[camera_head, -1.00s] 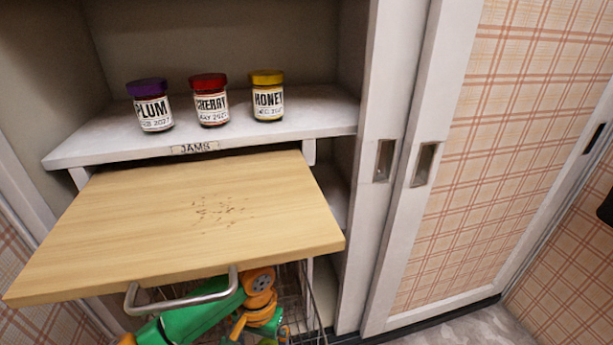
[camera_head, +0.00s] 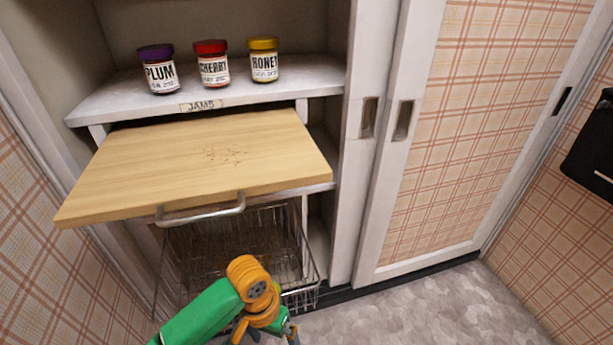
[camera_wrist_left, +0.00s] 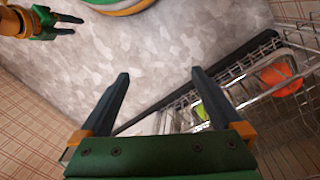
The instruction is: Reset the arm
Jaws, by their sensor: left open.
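My left arm, green with orange joints, comes in at the bottom of the head view; its gripper there is mostly cut off or hidden. In the left wrist view, my left gripper (camera_wrist_left: 160,75) has its two dark fingers spread apart with nothing between them, over grey floor. The wire basket (camera_wrist_left: 250,85) is to the right of its fingers. My right gripper (camera_wrist_left: 72,24), green and orange with dark fingers, shows small at the top left of that view; I cannot tell how far its fingers are apart. It is not in the head view.
A wooden pull-out board (camera_head: 180,165) with a metal handle (camera_head: 200,215) juts out above the wire basket (camera_head: 290,225). Plum (camera_head: 160,75), cherry (camera_head: 213,68) and honey (camera_head: 264,65) jars stand on the shelf labelled JAMS. Plaid sliding doors (camera_head: 480,140) stand right. Grey floor (camera_head: 430,310) is clear.

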